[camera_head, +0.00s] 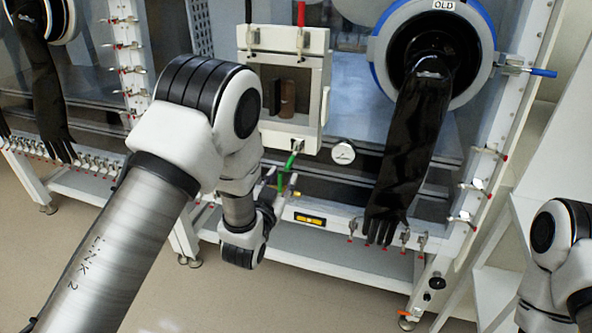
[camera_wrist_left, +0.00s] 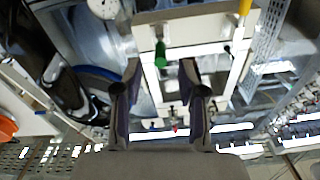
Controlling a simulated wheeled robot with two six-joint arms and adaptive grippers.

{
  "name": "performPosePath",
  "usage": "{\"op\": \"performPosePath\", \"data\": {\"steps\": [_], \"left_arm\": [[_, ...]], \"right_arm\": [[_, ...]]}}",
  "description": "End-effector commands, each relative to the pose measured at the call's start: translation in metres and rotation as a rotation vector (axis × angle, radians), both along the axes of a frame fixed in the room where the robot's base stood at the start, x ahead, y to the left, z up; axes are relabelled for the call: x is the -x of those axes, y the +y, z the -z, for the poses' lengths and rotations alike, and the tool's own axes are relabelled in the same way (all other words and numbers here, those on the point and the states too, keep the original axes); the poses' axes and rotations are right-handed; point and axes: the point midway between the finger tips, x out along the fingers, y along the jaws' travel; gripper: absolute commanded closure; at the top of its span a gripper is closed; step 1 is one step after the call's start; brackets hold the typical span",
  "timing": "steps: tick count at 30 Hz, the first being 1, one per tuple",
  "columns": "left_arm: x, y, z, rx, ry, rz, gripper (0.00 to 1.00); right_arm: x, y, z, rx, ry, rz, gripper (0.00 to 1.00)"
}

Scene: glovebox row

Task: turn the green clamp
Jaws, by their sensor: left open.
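The green clamp (camera_head: 291,162) has a green handle hanging below the front of a white box-shaped chamber (camera_head: 289,136). In the left wrist view the green handle (camera_wrist_left: 160,53) shows between and beyond the fingertips. My left gripper (camera_wrist_left: 160,72) is open, with one finger on each side of the handle in that picture; contact is not visible. In the head view the left gripper (camera_head: 272,192) is partly hidden by my wrist, just below and left of the handle. My right arm shows at the right edge, but its gripper is out of frame.
A black glove (camera_head: 408,150) hangs from a blue-ringed port (camera_head: 375,55) right of the chamber. A round gauge (camera_head: 343,152) sits between them. A blue-handled clamp (camera_head: 541,72) is on the right frame. A white shelf (camera_head: 330,263) runs below. Open floor lies in front.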

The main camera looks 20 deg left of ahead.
Motion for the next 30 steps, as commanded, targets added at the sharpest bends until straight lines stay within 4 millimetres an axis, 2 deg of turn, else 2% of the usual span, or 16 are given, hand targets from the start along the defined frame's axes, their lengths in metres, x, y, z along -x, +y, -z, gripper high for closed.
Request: {"op": "performPosePath", "data": {"steps": [6,9,12,18,19,21,22,30], "left_arm": [[-0.042,0.000,-0.003,0.002,-0.001,-0.001,0.60],[-0.056,-0.001,-0.002,0.001,0.001,0.000,0.60],[-0.063,-0.001,-0.001,0.000,0.002,0.000,0.60],[-0.063,-0.001,0.000,0.000,0.003,0.000,0.60],[-0.063,-0.001,0.000,0.000,0.003,-0.001,0.67],[-0.063,-0.001,0.000,0.000,0.003,-0.001,0.91],[-0.063,-0.001,0.000,0.000,0.003,-0.001,1.00],[-0.064,-0.001,0.001,0.001,0.001,0.000,1.00]], "right_arm": [[0.000,0.000,-0.011,0.000,0.000,0.000,0.60],[0.000,0.000,-0.013,0.000,0.000,0.000,0.60],[0.000,0.000,-0.014,0.000,0.000,0.000,0.60],[0.000,0.000,-0.013,0.000,0.000,0.000,0.60],[0.000,0.000,-0.013,0.000,0.000,0.000,0.60],[0.000,0.000,-0.013,0.000,0.001,0.000,0.60],[0.000,0.000,-0.013,0.000,0.001,0.000,0.60],[0.000,0.000,-0.011,0.000,0.001,0.000,0.60]]}}
